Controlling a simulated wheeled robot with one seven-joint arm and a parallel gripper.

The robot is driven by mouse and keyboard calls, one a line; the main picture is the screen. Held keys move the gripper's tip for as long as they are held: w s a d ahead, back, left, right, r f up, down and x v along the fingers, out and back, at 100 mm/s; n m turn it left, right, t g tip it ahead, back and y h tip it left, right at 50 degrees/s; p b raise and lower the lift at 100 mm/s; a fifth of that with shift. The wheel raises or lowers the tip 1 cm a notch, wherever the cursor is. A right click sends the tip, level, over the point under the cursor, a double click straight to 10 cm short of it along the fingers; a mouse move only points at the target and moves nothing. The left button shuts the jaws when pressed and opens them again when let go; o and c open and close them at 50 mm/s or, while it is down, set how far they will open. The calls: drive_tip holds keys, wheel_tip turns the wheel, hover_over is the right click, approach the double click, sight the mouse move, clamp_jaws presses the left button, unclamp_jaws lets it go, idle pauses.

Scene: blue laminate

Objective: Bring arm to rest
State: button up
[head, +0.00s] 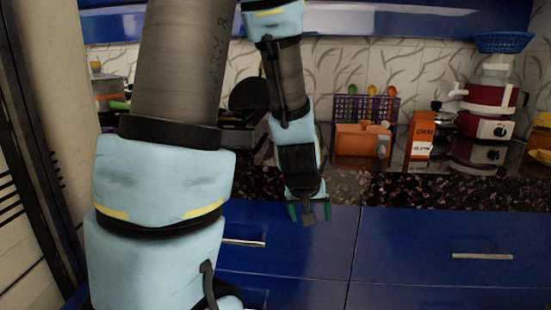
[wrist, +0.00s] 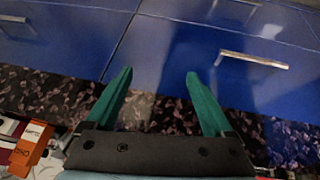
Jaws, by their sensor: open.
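My gripper (head: 310,212) hangs at the end of my arm, in front of the edge of the dark speckled counter, in the middle of the head view. Its two green fingers point down and stand apart with nothing between them. In the wrist view my gripper (wrist: 160,95) shows both green fingers spread wide, with the counter edge and the blue drawer fronts behind them. No object is held. A large part of my arm fills the left of the head view and hides part of the counter.
The speckled counter (head: 450,190) runs along the wall above blue drawers (head: 440,255) with metal handles. On it are an orange container (head: 362,140), a purple rack (head: 352,108), an orange-and-white box (head: 422,135) and a red-and-white appliance (head: 487,127). Blue cabinets (head: 420,18) hang above.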

drive_tip(key=s+a+r+g+y, duration=0.15)
drive_tip(key=s+a, duration=0.25)
drive_tip(key=a, duration=0.4)
drive_tip(key=s+a+g+y, duration=0.1)
drive_tip(key=s+a+g, duration=0.25)
drive_tip(key=a, duration=0.45)
wheel_tip(320, 180, up, 12)
drive_tip(key=d+p, duration=0.1)
drive_tip(key=p, duration=1.1)
drive_tip(key=shift+t, duration=0.4)
drive_tip(key=shift+w, duration=0.1)
